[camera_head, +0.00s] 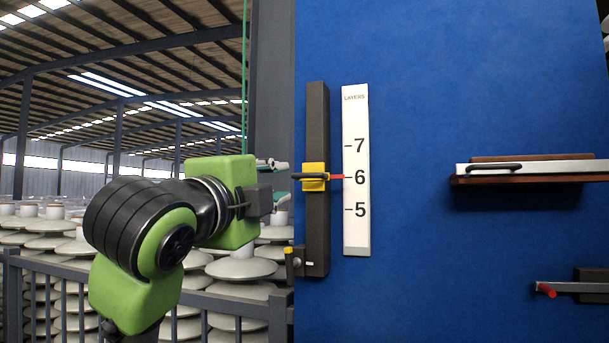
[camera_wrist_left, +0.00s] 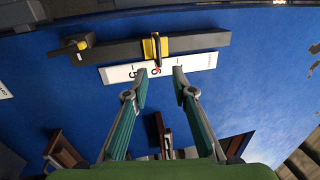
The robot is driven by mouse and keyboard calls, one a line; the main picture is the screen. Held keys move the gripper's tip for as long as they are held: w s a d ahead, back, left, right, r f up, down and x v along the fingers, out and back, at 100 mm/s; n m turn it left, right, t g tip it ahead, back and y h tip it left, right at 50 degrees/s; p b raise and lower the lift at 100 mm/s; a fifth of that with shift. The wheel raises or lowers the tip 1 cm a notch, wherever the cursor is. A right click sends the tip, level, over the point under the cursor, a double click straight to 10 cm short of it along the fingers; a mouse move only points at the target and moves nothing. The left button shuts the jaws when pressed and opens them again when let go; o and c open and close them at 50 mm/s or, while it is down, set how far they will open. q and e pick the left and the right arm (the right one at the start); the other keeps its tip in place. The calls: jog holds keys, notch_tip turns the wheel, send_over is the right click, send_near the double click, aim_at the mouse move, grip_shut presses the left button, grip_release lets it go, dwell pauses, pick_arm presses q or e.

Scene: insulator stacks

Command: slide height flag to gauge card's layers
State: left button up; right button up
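The height flag is a yellow slider (camera_head: 313,184) with a dark handle and red pointer (camera_head: 337,177), on a dark upright post (camera_head: 317,120). The pointer is about level with the 6 on the white gauge card (camera_head: 356,235), headed LAYERS and marked 7, 6, 5. In the left wrist view the slider (camera_wrist_left: 149,48) and card (camera_wrist_left: 205,62) lie beyond my fingertips. My left gripper (camera_head: 276,182) is left of the post, apart from the slider. Its two fingers are spread and empty in the wrist view (camera_wrist_left: 160,72). My right gripper is not in view.
A ledge (camera_head: 540,179) with a white bar (camera_head: 560,167) and black handle juts from the blue panel (camera_head: 430,80) at right. A red-handled bar (camera_head: 570,288) is below. A yellow-black fitting (camera_head: 290,264) is at the post's foot. Railing and insulator stacks stand left.

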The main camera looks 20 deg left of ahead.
aim_at(304, 176)
pick_arm(q)
jog(key=w+p, duration=0.2)
jog(key=w, duration=0.2)
jog(key=w+r+p, duration=0.1)
jog(key=w+p, duration=0.1)
jog(key=w, duration=0.2)
jog(key=w+r+p, duration=0.1)
jog(key=w+p, duration=0.1)
jog(key=w, duration=0.2)
jog(key=shift+w+d, duration=0.15)
jog(key=shift+d, duration=0.15)
jog(key=shift+w+p, duration=0.45)
jog(key=shift+w, duration=0.2)
grip_shut()
